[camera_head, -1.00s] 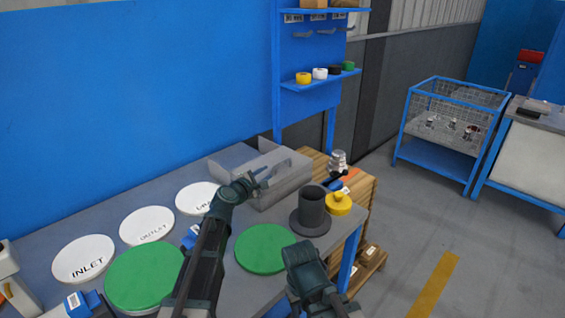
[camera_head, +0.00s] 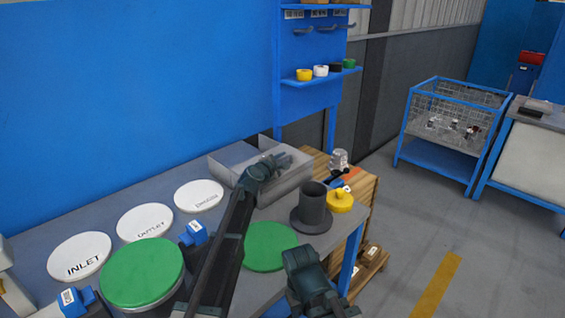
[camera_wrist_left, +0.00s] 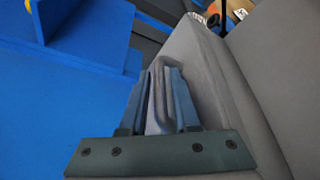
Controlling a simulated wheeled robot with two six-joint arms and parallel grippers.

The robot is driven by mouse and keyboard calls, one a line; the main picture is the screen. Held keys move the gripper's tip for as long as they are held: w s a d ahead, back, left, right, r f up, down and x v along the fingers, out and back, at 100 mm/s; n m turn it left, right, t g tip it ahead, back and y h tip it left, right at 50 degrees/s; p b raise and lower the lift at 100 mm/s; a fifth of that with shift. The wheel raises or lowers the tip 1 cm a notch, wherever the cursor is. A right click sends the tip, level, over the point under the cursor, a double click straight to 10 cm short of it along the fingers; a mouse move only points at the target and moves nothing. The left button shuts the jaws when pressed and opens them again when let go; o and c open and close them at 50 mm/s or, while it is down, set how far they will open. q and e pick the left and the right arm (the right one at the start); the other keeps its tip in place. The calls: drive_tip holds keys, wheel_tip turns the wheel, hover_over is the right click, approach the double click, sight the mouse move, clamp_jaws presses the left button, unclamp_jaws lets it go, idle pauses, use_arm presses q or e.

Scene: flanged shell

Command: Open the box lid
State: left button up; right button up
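The grey box (camera_head: 293,184) stands at the back of the table, near its right end. My left gripper (camera_head: 280,162) is over the top of the box in the head view. In the left wrist view my left gripper (camera_wrist_left: 161,95) has its fingers close together on both sides of a thin grey loop, which looks like the handle of the box lid. The lid's grey surface (camera_wrist_left: 195,75) lies around it. The arm and gripper hide part of the lid in the head view. My right gripper (camera_head: 303,262) is low in front of the table edge; its fingertips cannot be made out.
A dark flanged cylinder (camera_head: 313,205) and a yellow part (camera_head: 340,201) stand right of the box. Green discs (camera_head: 142,268) and white labelled discs, including INLET (camera_head: 80,256), cover the left and front. A blue shelf rack (camera_head: 310,85) rises behind the box.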

use_arm(q)
drive_tip(key=shift+c, duration=0.3)
clamp_jaws()
idle(1.2)
